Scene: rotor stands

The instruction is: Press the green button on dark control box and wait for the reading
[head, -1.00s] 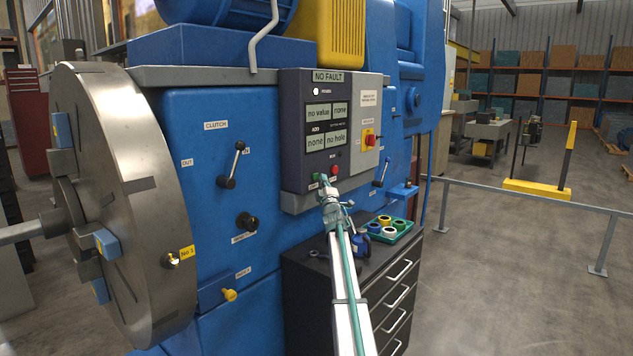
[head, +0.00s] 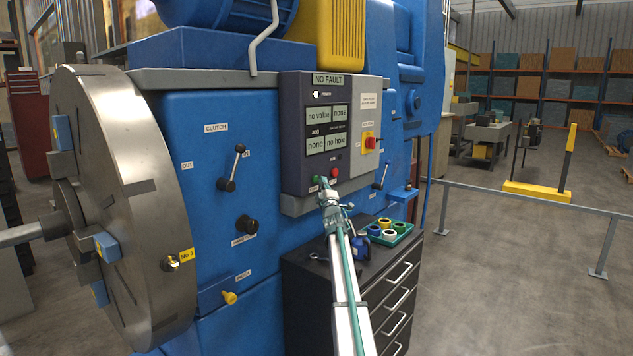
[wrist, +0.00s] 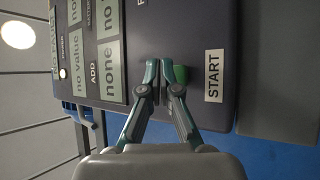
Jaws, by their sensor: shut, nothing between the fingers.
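The dark control box (head: 295,185) is mounted on the front of the blue machine. Its green button (head: 316,179) is at the lower edge, beside a red button (head: 335,172). My gripper (head: 325,184) is shut and empty, with its tips right at the green button. In the wrist view the green button (wrist: 181,74) shows beside and partly behind the right fingertip, next to the START label (wrist: 214,75). I cannot tell whether the tips touch it or whether it is pressed in. The display panels (head: 318,113) read "no value", "none", "none" and "no hole".
A sign above the box reads NO FAULT. A red and yellow switch (head: 370,141) is on the grey panel at right. A dark drawer cabinet (head: 300,285) below carries a green tray (head: 404,231) of coloured rings. A large metal disc (head: 135,200) stands at left.

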